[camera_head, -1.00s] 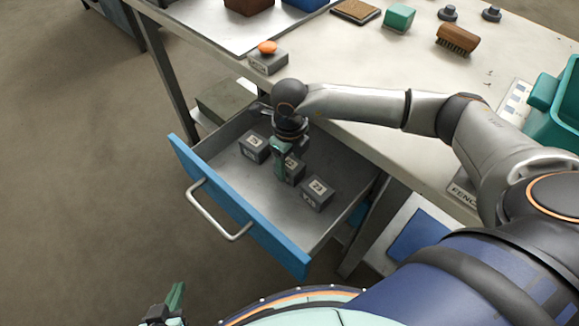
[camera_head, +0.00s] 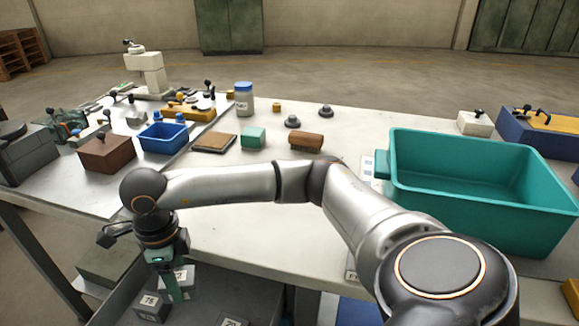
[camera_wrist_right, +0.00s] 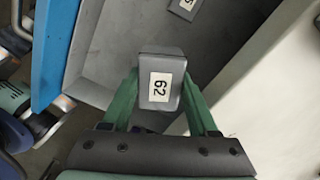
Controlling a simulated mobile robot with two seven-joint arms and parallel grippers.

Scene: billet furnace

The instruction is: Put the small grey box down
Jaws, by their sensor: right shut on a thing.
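My right gripper (camera_head: 172,284) points down over the open drawer (camera_head: 205,308) below the table edge. Its green fingers are shut on a small grey box (camera_head: 185,275). In the right wrist view, the held grey box (camera_wrist_right: 161,82) sits between the two fingers and shows a white label reading 62. The drawer floor appears some way below it. Another grey box (camera_head: 150,304), labelled 78, stands in the drawer to the left of the gripper. A third (camera_head: 232,322) is cut off at the bottom edge. My left gripper is out of view.
The table (camera_head: 250,235) has a bare strip along its front, partly under my right arm. A large teal bin (camera_head: 480,215) stands at the right. A brown box (camera_head: 107,153), a blue bin (camera_head: 163,138), a green block (camera_head: 253,137) and a brush (camera_head: 306,140) stand farther back.

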